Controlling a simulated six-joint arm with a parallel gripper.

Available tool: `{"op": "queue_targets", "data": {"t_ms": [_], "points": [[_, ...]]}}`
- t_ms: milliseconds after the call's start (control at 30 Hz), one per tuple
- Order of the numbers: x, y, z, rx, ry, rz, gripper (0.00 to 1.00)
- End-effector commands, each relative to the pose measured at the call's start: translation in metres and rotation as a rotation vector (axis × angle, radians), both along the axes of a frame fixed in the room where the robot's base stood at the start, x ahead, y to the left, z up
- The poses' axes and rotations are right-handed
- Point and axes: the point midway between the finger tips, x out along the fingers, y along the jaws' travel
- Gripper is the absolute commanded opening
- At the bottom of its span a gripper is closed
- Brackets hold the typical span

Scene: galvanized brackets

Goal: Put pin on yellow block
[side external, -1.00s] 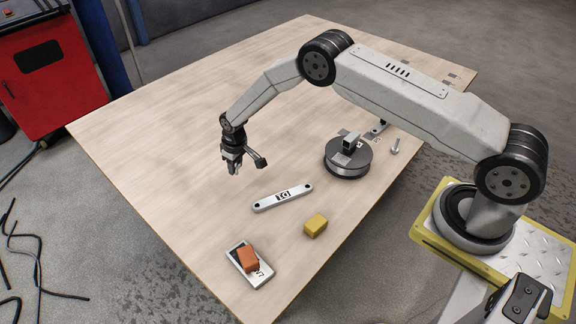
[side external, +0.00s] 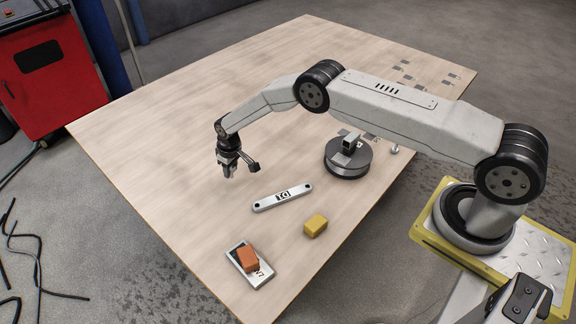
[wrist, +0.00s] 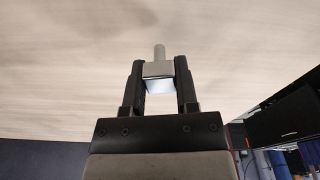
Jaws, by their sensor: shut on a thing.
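My gripper (side external: 229,174) hangs above the bare wood table, up and left of the white link bar. In the wrist view my gripper (wrist: 159,82) is shut on the pin (wrist: 159,67), a grey piece with a square body between the fingers and a thin round peg sticking out beyond them. In the side view the pin is too small to make out. The yellow block (side external: 316,225) lies on the table, below and right of the gripper in the picture, with nothing on top. It does not show in the wrist view.
A white link bar (side external: 283,198) lies between gripper and yellow block. An orange block (side external: 247,258) sits on a pale plate (side external: 261,279) near the table's front. A round dark stand (side external: 348,170) carries a metal piece. A small bolt (side external: 395,150) lies right of it.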

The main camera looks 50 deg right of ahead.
Motion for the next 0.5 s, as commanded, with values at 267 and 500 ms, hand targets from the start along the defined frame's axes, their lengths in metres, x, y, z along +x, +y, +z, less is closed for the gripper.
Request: {"op": "queue_targets", "data": {"t_ms": [267,500], "points": [[-0.001,0.000,-0.024,0.000,0.001,0.000,0.00],[0.000,0.000,-0.025,0.000,0.000,0.000,0.00]]}}
